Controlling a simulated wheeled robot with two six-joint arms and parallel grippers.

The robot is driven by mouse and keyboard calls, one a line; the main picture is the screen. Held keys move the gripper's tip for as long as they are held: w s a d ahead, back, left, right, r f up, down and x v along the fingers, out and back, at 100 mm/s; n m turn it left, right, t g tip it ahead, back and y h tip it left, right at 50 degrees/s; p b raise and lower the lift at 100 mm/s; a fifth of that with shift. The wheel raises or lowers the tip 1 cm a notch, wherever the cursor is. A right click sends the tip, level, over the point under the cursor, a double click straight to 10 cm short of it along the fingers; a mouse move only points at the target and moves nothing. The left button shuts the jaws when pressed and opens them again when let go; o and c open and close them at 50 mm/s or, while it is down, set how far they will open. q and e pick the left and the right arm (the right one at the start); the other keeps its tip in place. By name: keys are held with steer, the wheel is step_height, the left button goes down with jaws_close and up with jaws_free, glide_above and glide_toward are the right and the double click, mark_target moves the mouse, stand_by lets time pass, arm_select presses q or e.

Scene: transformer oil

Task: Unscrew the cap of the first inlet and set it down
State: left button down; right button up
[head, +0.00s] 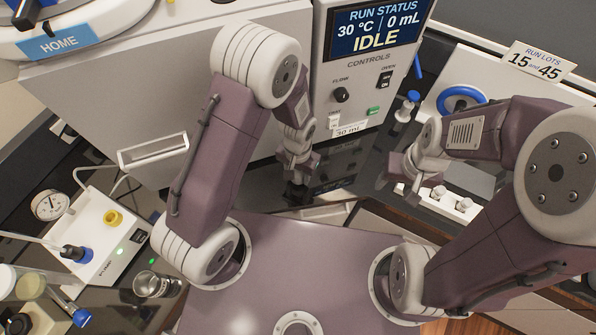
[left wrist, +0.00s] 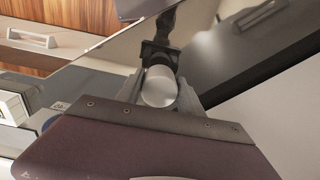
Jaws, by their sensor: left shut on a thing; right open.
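My left gripper (head: 299,172) is shut over the glossy black bench top in front of the control unit. In the left wrist view its two grey fingers (left wrist: 160,98) hold a pale, round-ended cylinder (left wrist: 159,87), which looks like a cap. In the head view my own gripper hides this cap. A dark shape lies just behind it in the left wrist view; I cannot tell whether it is a reflection. My right gripper (head: 392,178) is open, beside the white panel (head: 478,85) at the right. I cannot make out which fitting is the first inlet.
The control unit (head: 372,70) shows IDLE. A pump box (head: 112,235), a metal beaker (head: 155,285) and a gauge (head: 48,205) stand at the left.

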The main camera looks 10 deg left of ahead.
arm_select(q)
step_height(320, 180, down, 2)
steer(key=shift+w+f+b, duration=0.1)
steer(key=shift+b, duration=0.35)
steer(key=shift+f, duration=0.25)
steer(key=c, duration=0.7)
jaws_free()
steer(key=o, duration=0.3)
steer(key=shift+o, duration=0.2)
steer(key=shift+r, duration=0.2)
